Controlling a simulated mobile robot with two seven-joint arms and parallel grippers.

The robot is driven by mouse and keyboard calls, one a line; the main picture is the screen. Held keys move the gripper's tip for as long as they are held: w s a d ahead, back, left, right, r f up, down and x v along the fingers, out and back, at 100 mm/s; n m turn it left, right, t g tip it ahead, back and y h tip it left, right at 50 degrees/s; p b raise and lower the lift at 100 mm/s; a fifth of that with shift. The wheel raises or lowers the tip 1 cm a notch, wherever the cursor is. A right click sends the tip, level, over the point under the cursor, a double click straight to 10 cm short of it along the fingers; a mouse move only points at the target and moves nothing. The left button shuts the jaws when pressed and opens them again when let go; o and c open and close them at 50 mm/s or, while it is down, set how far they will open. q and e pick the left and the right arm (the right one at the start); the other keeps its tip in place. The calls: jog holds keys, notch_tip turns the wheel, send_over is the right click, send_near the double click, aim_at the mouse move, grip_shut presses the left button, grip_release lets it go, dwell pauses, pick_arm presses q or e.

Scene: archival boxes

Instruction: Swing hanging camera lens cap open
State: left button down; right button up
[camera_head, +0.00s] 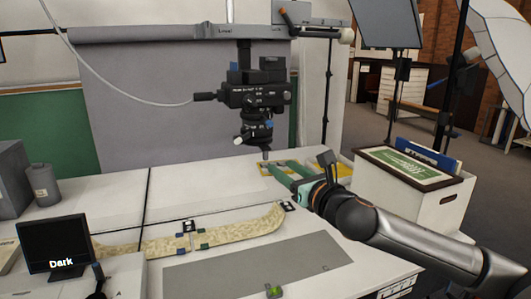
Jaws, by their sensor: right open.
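A black camera (257,92) hangs lens down from an overhead mount above the white table. Its lens (256,130) points at the table. A small grey piece (265,155) shows just under the lens; it may be the lens cap, but it is too small to tell how it is attached. My right arm comes in from the right. I cannot tell whether a fingertip touches the small grey piece.
A long patterned strip (235,226) lies across the table, with a grey mat (255,266) in front. A small screen reading "Dark" (55,243) stands at left. A white box with a framed green picture (408,167) stands at right. A cable (110,84) runs to the camera.

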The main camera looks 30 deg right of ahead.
aim_at(267, 156)
jog(key=w, duration=0.3)
jog(key=w+p, duration=0.1)
jog(key=w, duration=0.2)
jog(key=w+p, duration=0.1)
jog(key=w, duration=0.2)
jog(key=shift+w+d, duration=0.35)
jog(key=shift+d, duration=0.05)
grip_shut()
dwell(1.0)
